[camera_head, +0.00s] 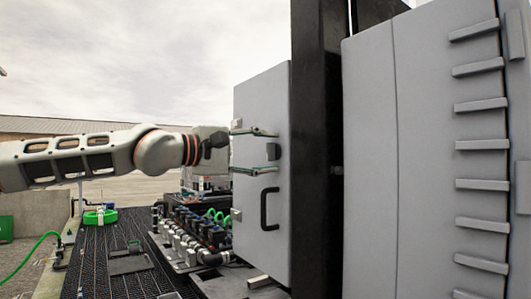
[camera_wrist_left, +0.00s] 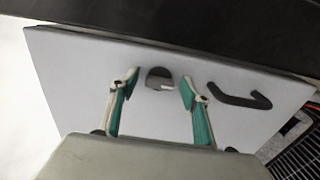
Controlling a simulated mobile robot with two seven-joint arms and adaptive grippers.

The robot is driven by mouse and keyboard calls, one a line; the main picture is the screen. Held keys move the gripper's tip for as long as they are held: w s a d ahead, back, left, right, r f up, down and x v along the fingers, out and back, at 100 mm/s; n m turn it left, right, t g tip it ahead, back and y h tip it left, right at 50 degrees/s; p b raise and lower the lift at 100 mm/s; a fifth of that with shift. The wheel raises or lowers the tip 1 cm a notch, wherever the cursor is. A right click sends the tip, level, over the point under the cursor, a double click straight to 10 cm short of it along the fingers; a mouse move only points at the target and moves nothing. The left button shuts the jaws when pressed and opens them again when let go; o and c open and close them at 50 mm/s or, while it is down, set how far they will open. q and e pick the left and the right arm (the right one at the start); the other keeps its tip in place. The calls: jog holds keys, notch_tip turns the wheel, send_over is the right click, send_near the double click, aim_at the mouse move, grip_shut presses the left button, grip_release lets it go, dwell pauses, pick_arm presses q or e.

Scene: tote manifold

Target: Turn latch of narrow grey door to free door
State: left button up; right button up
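The narrow grey door (camera_head: 262,100) stands upright and looks closed against a black post. Its small dark latch (camera_head: 274,152) sits above a black handle (camera_head: 264,208). My left gripper (camera_head: 265,152) reaches in from the left with its two green-sided fingers apart, one above and one below the latch. In the left wrist view, the open gripper (camera_wrist_left: 160,84) has a fingertip on either side of the latch (camera_wrist_left: 158,76), with gaps visible on both sides. The handle (camera_wrist_left: 240,97) is to the right there. Whether the fingertips touch the door is unclear. My right gripper is not in view.
A black post (camera_head: 317,150) stands right of the door, with a large ribbed grey cabinet (camera_head: 420,150) beyond it. Below and left are a manifold of valves (camera_head: 188,232) and a dark grated floor (camera_head: 110,265). A green hose (camera_head: 35,250) lies at far left.

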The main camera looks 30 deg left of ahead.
pick_arm(q)
jog(key=v, duration=1.2)
dwell(0.5)
dwell(0.6)
